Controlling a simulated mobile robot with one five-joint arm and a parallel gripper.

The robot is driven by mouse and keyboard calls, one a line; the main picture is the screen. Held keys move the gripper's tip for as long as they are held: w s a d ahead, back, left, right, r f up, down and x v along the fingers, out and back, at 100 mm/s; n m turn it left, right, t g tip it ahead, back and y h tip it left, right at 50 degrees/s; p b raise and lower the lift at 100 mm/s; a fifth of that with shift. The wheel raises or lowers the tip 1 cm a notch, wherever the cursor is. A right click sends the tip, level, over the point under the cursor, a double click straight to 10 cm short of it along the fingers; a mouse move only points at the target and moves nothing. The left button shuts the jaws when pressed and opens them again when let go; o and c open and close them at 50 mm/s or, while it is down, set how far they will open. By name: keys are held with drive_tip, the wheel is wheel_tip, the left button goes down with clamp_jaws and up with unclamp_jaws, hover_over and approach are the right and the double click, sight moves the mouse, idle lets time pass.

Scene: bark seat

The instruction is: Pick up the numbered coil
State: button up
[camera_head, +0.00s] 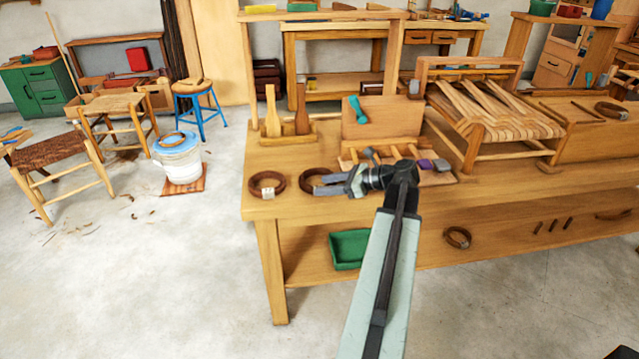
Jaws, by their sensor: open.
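Two dark brown coils lie near the front left of the workbench (480,195). The left coil (252,185) has a pale tag on its front side; any number on it is too small to read. The right coil (304,181) is partly hidden by my gripper (320,186). My gripper is open, with its fingers pointing left over or at the right part of that coil. I cannot tell whether they touch it. Another coil with a pale tag (602,106) lies on the bench at the far right, and one more coil (449,236) is on the lower shelf.
A wooden rack with tools (390,165) stands close behind my gripper. A woven seat frame (500,115) stands on the bench to the right. A wooden holder (285,133) stands behind the coils. A green tray (349,249) is below. The bench's front left corner is clear.

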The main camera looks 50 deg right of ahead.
sight(313, 187)
drive_tip(key=b+x, duration=0.1)
drive_tip(key=x, duration=0.3)
drive_tip(key=shift+w+a+f, duration=0.1)
drive_tip(key=shift+w+f, duration=0.05)
drive_tip(key=shift+w, duration=0.05)
clamp_jaws()
